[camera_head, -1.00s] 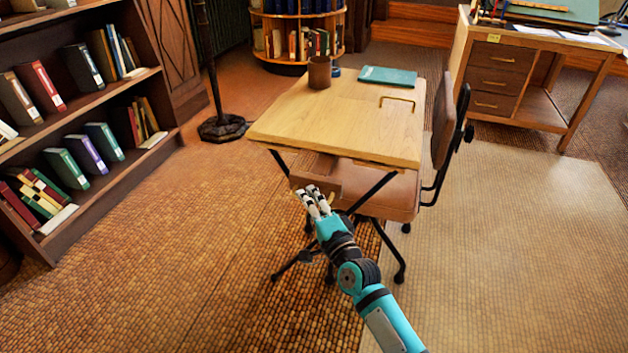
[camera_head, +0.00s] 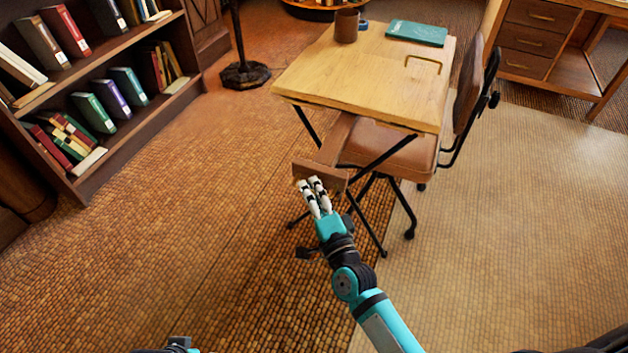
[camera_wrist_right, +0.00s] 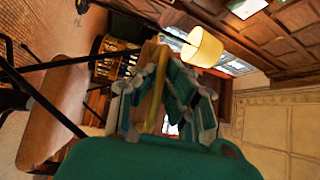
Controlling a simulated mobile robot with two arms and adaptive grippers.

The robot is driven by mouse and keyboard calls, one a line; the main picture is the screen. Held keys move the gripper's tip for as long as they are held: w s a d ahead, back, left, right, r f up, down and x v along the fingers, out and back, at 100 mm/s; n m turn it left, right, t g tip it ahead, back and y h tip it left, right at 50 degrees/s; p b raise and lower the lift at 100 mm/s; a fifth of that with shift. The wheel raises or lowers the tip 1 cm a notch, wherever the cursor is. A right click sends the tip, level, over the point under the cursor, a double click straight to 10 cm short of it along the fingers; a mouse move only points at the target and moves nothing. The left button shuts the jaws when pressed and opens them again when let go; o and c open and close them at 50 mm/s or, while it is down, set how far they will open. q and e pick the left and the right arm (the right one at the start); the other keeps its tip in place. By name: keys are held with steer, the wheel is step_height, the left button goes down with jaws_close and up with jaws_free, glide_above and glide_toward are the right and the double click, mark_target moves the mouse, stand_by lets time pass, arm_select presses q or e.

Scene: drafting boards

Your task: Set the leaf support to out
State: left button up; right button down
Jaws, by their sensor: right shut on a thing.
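The drafting table has a light wooden top (camera_head: 370,75). Under its near edge the leaf support (camera_head: 335,145), a brown wooden bar with a wider end piece, sticks out toward me and to the lower left. My right gripper (camera_head: 312,184) is at that end piece, shut on the leaf support. In the right wrist view the fingers (camera_wrist_right: 165,105) close around a narrow yellowish-brown piece between them; the exact contact is partly hidden by the fingers.
A chair with a brown seat (camera_head: 395,150) stands close under the table, right of the support. A cup (camera_head: 346,26) and a green book (camera_head: 417,33) lie on the top. A bookshelf (camera_head: 95,75) is at left. The floor between is clear.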

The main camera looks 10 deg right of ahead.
steer(key=shift+s+a+f, duration=0.15)
steer(key=shift+s+f, duration=0.05)
steer(key=shift+f, duration=0.35)
steer(key=c, duration=1.9)
jaws_free()
steer(key=o, duration=0.5)
steer(key=shift+s+r, duration=0.1)
steer(key=shift+r, duration=0.2)
steer(key=v, duration=1.2)
